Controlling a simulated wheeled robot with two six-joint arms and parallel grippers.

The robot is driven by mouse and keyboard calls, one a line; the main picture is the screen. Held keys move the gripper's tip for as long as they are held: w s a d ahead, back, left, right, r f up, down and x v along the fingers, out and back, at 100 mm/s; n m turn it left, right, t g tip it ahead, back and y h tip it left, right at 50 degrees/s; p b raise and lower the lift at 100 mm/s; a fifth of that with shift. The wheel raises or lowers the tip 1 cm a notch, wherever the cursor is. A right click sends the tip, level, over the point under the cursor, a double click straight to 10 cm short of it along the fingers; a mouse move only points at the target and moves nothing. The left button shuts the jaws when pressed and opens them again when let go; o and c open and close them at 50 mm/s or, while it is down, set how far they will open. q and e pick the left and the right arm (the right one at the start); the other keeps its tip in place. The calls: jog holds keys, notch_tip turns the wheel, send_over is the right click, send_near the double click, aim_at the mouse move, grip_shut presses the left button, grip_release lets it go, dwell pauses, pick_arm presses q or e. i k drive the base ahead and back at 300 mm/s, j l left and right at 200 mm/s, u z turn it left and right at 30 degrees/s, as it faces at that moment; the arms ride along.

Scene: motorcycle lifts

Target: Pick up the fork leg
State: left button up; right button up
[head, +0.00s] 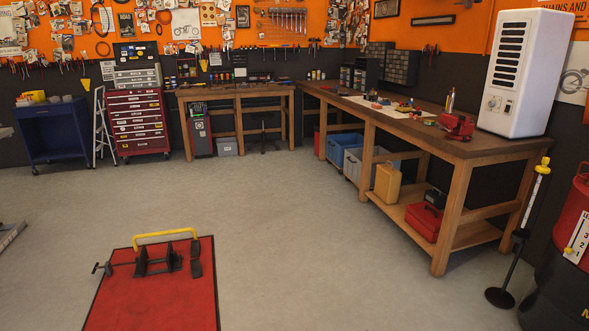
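I cannot make out a fork leg for certain. A small upright gold-and-silver tube (450,101) stands on the right workbench (452,143), behind the red vise; it is too small to tell what it is. A tall thin pole (521,232) with a yellow and white upper part and a round black foot stands on the floor at the right, in front of the bench end. Neither of my grippers is in view.
A red lift platform (150,295) with a black wheel clamp and yellow bar lies front left. A red vise (457,127) and white cabinet (519,75) are on the right bench. A red-and-black drum (567,270) stands far right. The grey floor (290,220) between is clear.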

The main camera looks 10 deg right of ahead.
aim_at(450, 104)
jog(key=i+j, duration=0.1)
jog(key=i, duration=2)
jog(key=i+j+z, duration=0.2)
jog(key=i+z, duration=0.25)
jog(key=i, duration=0.2)
jog(key=i+j+z, duration=0.4)
jog(key=i, duration=0.25)
jog(key=i+j+z, duration=0.9)
jog(key=j, duration=0.2)
jog(key=i+j+z, duration=0.2)
jog(key=j, duration=0.2)
jog(key=i+j+z, duration=0.25)
jog(key=j, duration=0.15)
jog(key=k, duration=0.1)
